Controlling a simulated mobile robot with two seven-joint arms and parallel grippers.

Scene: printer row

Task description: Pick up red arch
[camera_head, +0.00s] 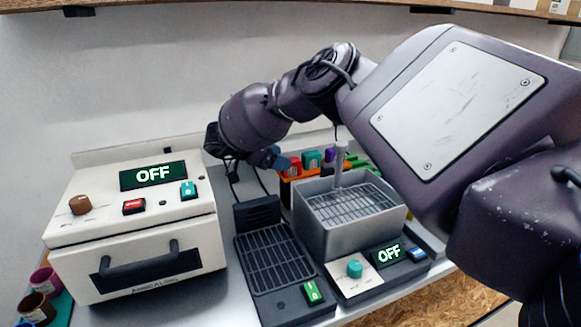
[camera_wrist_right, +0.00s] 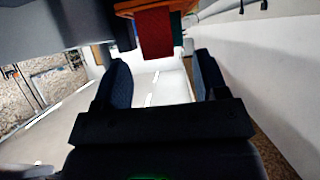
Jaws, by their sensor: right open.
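A red block (camera_head: 292,170), which I take for the red arch, sits at the left end of a row of coloured blocks in an orange rack behind the grey basin. It also shows in the right wrist view as a red face (camera_wrist_right: 155,33) beyond the fingertips, near the top. My right gripper (camera_head: 274,160) is at the rack's left end, close beside the red block. In the right wrist view this gripper (camera_wrist_right: 160,68) has its dark blue fingers wide apart with nothing between them. The block's arch shape cannot be made out. My left gripper is out of view.
A grey basin (camera_head: 320,239) with a mesh tray stands in front of the rack. A black grated unit (camera_head: 262,253) is left of it, and a white box machine (camera_head: 150,255) further left. Teal (camera_head: 312,158) and purple blocks (camera_head: 330,155) stand beside the red one.

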